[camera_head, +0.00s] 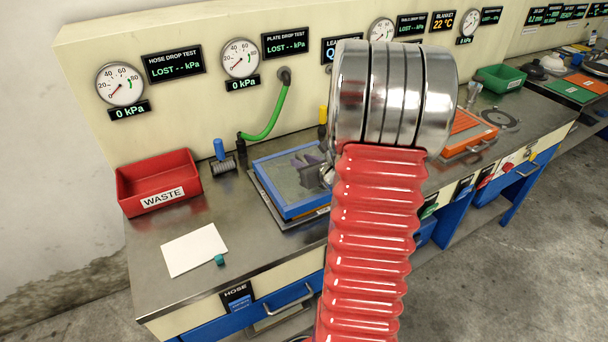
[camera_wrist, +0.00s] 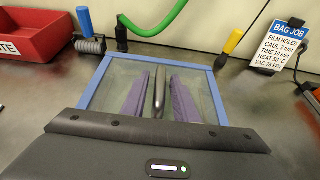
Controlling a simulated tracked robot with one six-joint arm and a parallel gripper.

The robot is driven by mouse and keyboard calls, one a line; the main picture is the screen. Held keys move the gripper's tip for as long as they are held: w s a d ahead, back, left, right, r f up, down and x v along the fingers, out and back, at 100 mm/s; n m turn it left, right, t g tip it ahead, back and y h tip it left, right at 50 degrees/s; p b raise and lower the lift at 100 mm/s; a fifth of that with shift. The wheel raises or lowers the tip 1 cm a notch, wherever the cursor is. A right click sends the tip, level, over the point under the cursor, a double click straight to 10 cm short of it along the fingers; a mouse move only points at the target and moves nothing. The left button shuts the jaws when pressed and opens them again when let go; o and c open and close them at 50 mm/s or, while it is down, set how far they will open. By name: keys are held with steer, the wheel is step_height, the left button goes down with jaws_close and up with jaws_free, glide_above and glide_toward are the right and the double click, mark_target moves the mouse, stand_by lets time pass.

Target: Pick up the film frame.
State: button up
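The film frame (camera_head: 271,190) is a blue rectangular rim around clear film. It lies flat on the bench at the middle left, its right part hidden behind my arm. In the wrist view the frame (camera_wrist: 96,83) fills the middle, its near side hidden by my gripper body. My gripper (camera_wrist: 160,82) points down over the frame, its two purple-grey fingers apart. A slim dark grey upright bar (camera_wrist: 159,92) stands between them, with narrow gaps seeming to show beside it. I cannot tell whether they touch it. In the head view the gripper (camera_head: 308,160) is partly hidden by my arm.
A red waste bin (camera_head: 158,186), a white sheet (camera_head: 194,250) and a small teal object (camera_head: 219,260) are to the left. A green hose (camera_head: 270,122) hangs from the back wall behind the frame. A bag job card (camera_wrist: 282,45) stands at the back right.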

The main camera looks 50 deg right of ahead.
jaws_close()
stand_by(1.1)
